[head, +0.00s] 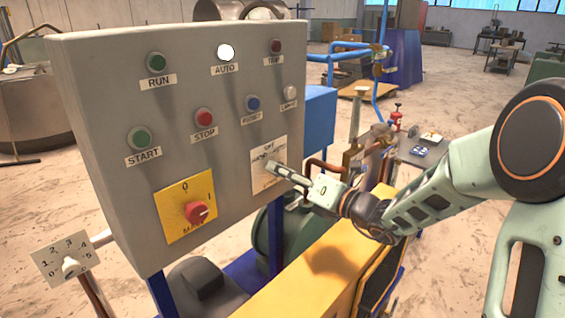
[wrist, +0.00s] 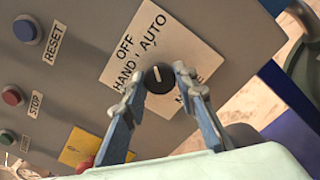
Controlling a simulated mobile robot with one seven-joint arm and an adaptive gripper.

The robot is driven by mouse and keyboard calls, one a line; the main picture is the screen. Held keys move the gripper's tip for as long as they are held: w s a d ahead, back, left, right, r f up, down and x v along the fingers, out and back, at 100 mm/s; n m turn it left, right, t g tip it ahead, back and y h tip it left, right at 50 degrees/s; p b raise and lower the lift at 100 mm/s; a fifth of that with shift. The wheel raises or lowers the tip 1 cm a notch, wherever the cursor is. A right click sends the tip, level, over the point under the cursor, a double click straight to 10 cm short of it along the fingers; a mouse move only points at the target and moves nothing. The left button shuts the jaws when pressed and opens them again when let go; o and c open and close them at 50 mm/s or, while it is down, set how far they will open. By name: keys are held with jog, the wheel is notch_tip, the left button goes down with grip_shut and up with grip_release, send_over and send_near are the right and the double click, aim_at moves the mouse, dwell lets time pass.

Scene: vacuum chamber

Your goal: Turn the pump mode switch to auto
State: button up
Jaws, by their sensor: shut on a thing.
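The pump mode switch is a small black knob (wrist: 159,79) with a white pointer line, on a white label plate (wrist: 118,70) marked OFF, HAND and AUTO. In the wrist view the plate appears tilted, and the pointer line points up toward the word AUTO. My gripper (wrist: 158,88) has one finger on each side of the knob and is shut on it. In the head view my gripper (head: 271,169) reaches the plate (head: 262,150) from the right and hides the knob. The lamp above the AUTO label (head: 225,52) shows bright white.
The grey control panel (head: 110,80) also carries a red main switch (head: 196,212) on a yellow plate, left of my gripper. START (head: 138,139), STOP (head: 204,117) and RESET (head: 252,103) buttons sit nearby. A yellow housing (head: 300,285) lies below my arm.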

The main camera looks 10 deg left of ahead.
jog(key=shift+m+p, duration=0.4)
jog(key=shift+m, duration=0.1)
jog(key=o, duration=1.2)
jog(key=shift+d, duration=0.1)
jog(key=v, duration=1.2)
jog(key=shift+s, duration=0.1)
